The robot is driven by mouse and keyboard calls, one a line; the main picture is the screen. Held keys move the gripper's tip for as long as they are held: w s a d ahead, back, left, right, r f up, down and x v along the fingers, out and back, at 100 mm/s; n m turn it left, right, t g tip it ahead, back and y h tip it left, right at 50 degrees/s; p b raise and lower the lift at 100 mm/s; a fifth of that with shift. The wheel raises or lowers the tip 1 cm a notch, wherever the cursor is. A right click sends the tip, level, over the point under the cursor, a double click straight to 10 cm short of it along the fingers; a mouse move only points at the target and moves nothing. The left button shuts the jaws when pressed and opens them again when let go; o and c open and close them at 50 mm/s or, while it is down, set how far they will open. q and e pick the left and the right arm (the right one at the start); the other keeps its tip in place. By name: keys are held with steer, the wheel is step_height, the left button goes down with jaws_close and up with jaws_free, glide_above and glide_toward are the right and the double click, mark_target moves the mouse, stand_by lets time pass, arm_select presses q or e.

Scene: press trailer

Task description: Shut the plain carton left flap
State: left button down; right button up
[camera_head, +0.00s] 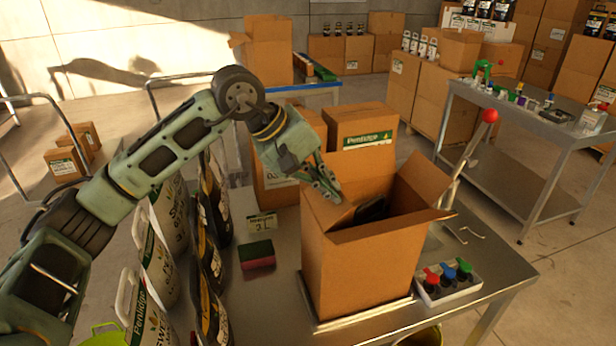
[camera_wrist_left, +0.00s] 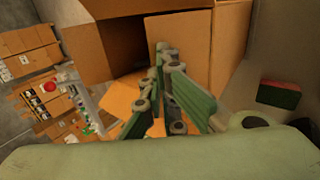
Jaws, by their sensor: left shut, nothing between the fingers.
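The plain brown carton (camera_head: 360,268) stands upright on the metal table, its top partly open with a dark inside. Its left flap (camera_head: 322,212) lies at the left of the opening, just below my left gripper; its exact angle is hard to tell. The right flap (camera_head: 424,180) stands up and a front flap (camera_head: 392,227) leans outward. My left gripper (camera_head: 333,194) is shut and empty, its fingertips at the left flap; whether they touch is unclear. In the left wrist view the shut fingers (camera_wrist_left: 165,52) point at a carton panel (camera_wrist_left: 186,40) beside the dark opening. My right gripper is not in view.
Labelled cartons (camera_head: 362,140) stand behind the carton. A tray with coloured-cap bottles (camera_head: 447,282) is at its right front. A sponge (camera_head: 257,254) and a small sign (camera_head: 262,223) are to its left, near several black and white bags (camera_head: 208,265). A lever with a red knob (camera_head: 490,116) rises at the right.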

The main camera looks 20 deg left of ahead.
mark_target(341, 193)
arm_select(q)
steer(key=shift+w+d+f+y+b, duration=0.35)
steer(key=shift+w+d+f+y, duration=0.1)
steer(key=shift+d+f, duration=0.1)
steer(key=shift+w+d+f+b, duration=0.2)
steer(key=shift+w+f+b, duration=0.1)
steer(key=shift+f+b, duration=0.15)
steer(key=shift+d+g+y, duration=0.1)
steer(key=shift+g+y, duration=0.15)
steer(key=shift+g, duration=0.15)
steer(key=shift+f+y+b, duration=0.2)
steer(key=shift+y+b, duration=0.1)
steer(key=shift+b, duration=0.1)
steer(key=shift+w+d+f+b, duration=0.35)
steer(key=shift+f+b, duration=0.2)
steer(key=shift+b, duration=0.1)
steer(key=shift+d, duration=0.2)
steer(key=shift+s+a, duration=0.1)
steer(key=shift+a, duration=0.05)
